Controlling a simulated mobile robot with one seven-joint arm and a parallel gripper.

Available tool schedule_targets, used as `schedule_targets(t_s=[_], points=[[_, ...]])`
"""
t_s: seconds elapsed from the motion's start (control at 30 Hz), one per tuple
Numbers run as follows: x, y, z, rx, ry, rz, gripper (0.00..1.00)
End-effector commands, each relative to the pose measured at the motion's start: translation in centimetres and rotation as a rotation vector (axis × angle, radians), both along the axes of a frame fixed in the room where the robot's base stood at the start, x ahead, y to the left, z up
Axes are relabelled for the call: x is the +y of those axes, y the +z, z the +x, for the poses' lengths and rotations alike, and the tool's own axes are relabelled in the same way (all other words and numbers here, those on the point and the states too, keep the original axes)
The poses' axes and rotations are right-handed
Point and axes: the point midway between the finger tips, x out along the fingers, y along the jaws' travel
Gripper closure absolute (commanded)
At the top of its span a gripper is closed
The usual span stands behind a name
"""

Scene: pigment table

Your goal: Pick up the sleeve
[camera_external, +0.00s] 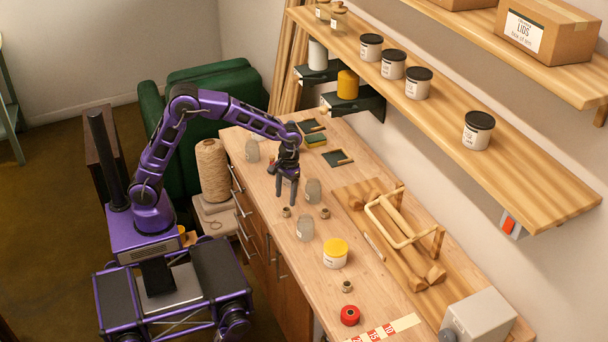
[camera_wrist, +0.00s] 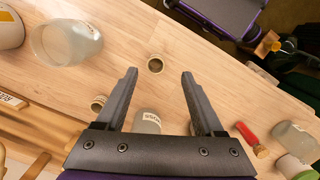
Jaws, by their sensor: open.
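A small brownish metal sleeve (camera_external: 286,212) with an open top stands on the wooden worktop near its front edge. It also shows in the wrist view (camera_wrist: 155,64), centred just beyond the gap between my fingertips. A similar sleeve (camera_external: 325,213) stands further back, at the left of the wrist view (camera_wrist: 98,103). A third similar one (camera_external: 347,286) stands nearer the camera, by the red ring. My gripper (camera_external: 287,199) points down above the worktop, close over the first sleeve. Its fingers (camera_wrist: 159,73) are wide apart with nothing between them.
Clear jars stand close by, one (camera_external: 313,190) behind my gripper and one (camera_external: 305,228) to its right. A wooden rack (camera_external: 400,240) lies along the back. A shelf (camera_external: 440,110) hangs above.

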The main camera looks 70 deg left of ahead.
Motion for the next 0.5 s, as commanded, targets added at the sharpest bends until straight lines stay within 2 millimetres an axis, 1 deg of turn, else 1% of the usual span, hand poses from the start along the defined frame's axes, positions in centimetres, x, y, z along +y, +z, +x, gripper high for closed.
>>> schedule_targets(t_s=[0.13,0.3,0.4,0.5], points=[[-0.1,-1.0,0.0,0.000,0.000,0.000,0.30],[-0.6,-3.6,0.2,0.003,0.000,0.001,0.30],[-0.6,-4.8,0.0,0.001,-0.001,0.000,0.30],[-0.6,-5.4,0.0,-0.001,-0.001,0.000,0.30]])
